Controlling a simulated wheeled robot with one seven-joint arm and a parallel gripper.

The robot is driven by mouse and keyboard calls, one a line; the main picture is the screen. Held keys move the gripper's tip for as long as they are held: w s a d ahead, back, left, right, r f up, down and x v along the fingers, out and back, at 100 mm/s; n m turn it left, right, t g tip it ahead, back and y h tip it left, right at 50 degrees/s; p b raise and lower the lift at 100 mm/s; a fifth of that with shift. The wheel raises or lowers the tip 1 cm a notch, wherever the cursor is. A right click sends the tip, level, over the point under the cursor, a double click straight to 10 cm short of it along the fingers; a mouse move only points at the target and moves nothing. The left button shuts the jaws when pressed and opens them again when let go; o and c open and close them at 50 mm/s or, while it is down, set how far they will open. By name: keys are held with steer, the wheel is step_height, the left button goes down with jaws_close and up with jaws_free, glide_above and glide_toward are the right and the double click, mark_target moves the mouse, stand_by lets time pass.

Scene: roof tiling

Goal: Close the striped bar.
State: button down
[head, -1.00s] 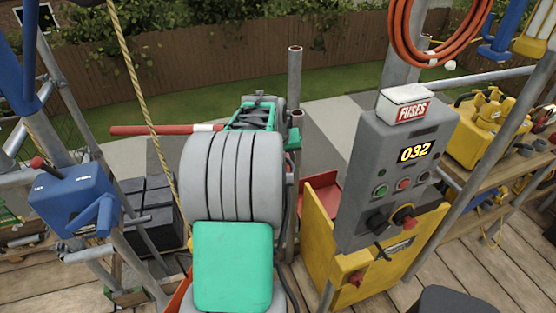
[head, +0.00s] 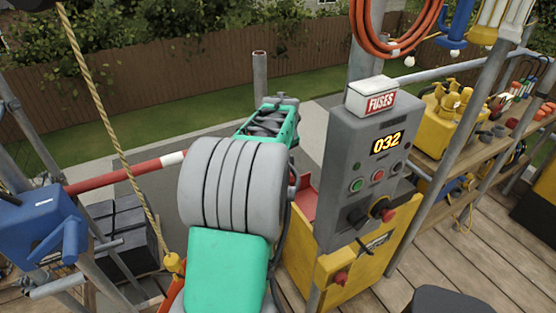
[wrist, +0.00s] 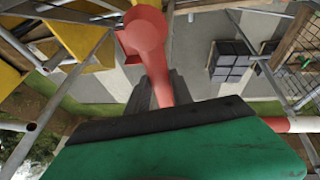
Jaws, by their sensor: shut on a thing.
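The striped bar (head: 115,175), red with a white band, slopes in the head view from the left scaffold toward my gripper, where my arm hides its near end. In the wrist view its red and white length (wrist: 290,124) enters from the right. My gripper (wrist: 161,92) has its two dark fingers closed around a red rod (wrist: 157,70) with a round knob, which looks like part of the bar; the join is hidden. In the head view only my gripper's green body shows behind my arm. A blue box (head: 42,225) stands at the bar's far left end.
A grey control panel (head: 352,150) reading 032, with a fuse box (head: 372,97) on top, stands on a yellow cabinet right of my arm. A rope (head: 105,120) hangs in front of the bar. Dark stacked blocks (head: 122,235) lie below it. An upright pipe (head: 260,80) stands behind my gripper.

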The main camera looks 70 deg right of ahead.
steer(key=shift+s+d, duration=0.1)
steer(key=c, duration=1.3)
jaws_free()
steer(key=shift+s+d, duration=0.1)
steer(key=shift+o, duration=0.9)
steer(key=b+v, duration=0.1)
steer(key=v, duration=0.6)
steer(key=shift+a+r, duration=0.25)
steer(key=shift+r, duration=0.1)
